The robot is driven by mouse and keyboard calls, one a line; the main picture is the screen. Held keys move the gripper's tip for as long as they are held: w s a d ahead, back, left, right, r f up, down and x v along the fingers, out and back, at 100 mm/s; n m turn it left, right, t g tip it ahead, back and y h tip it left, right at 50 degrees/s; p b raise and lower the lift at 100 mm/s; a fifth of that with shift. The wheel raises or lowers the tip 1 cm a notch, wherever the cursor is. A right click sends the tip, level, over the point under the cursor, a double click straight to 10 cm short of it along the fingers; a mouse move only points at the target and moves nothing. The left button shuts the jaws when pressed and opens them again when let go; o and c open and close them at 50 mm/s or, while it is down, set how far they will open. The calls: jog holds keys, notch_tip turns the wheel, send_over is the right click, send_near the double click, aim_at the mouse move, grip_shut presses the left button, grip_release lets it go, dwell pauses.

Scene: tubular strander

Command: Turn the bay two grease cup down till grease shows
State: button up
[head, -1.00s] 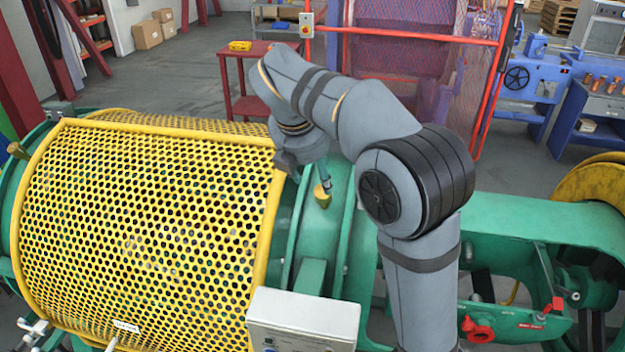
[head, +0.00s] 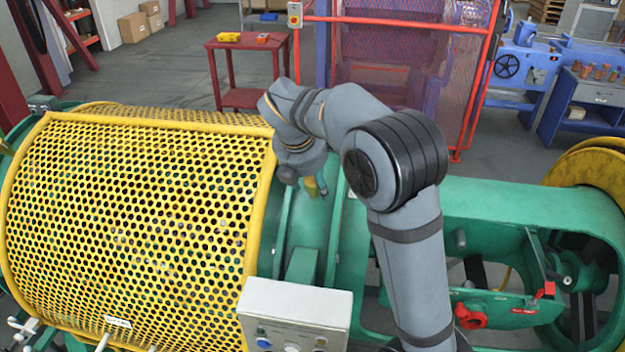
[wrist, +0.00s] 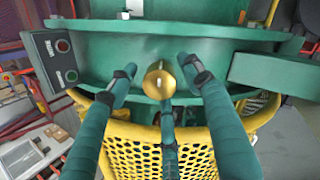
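A brass-yellow grease cup (head: 311,187) stands on the green machine housing, just right of the perforated yellow guard. In the wrist view the grease cup (wrist: 158,83) shows as a round brass knob with a small pale mark in its middle. My gripper (wrist: 158,80) has three teal fingers spread around the cup, with visible gaps to the left and right fingertips. The lower finger is close under the cup; I cannot tell if it touches. In the head view my gripper (head: 322,186) is beside the cup and partly covers it. No grease can be made out.
The yellow guard (head: 130,200) fills the left. A grey control box (head: 295,310) stands in front. A dark box with buttons (wrist: 57,62) is at the left in the wrist view. A red table (head: 243,44) and red-framed mesh fence stand behind.

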jog(key=shift+c, duration=1.2)
jog(key=c, duration=0.7)
jog(key=shift+c, duration=0.6)
jog(key=shift+m, duration=0.4)
